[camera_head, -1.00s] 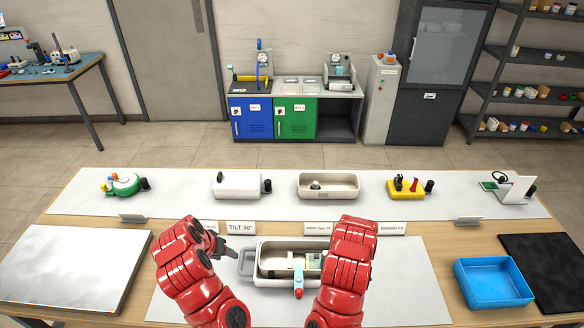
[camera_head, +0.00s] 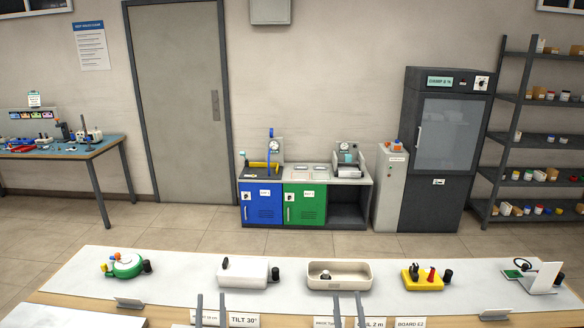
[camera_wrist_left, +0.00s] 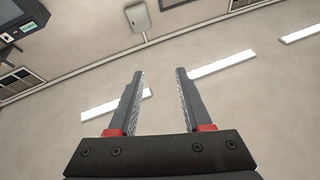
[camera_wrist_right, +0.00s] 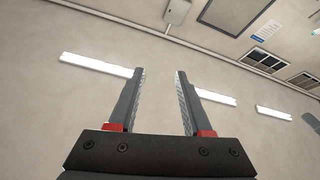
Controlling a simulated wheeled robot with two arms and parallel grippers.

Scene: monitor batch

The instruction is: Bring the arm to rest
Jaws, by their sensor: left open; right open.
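My left gripper (camera_head: 210,310) shows at the bottom of the head view, its two thin grey fingers pointing up, apart and empty. My right gripper (camera_head: 348,309) stands likewise to its right, also open and empty. In the left wrist view the left gripper (camera_wrist_left: 160,95) has nothing between its fingers. In the right wrist view the right gripper (camera_wrist_right: 160,95) is also empty. Both wrist views look up toward the ceiling and upper walls. The red arm links are out of the head view.
On the table's white strip (camera_head: 200,292) stand a green device (camera_head: 126,266), a white box (camera_head: 243,271), a beige tray (camera_head: 312,283), a yellow block (camera_head: 424,279) and a white stand (camera_head: 541,278). Small label signs (camera_head: 244,319) line its near edge.

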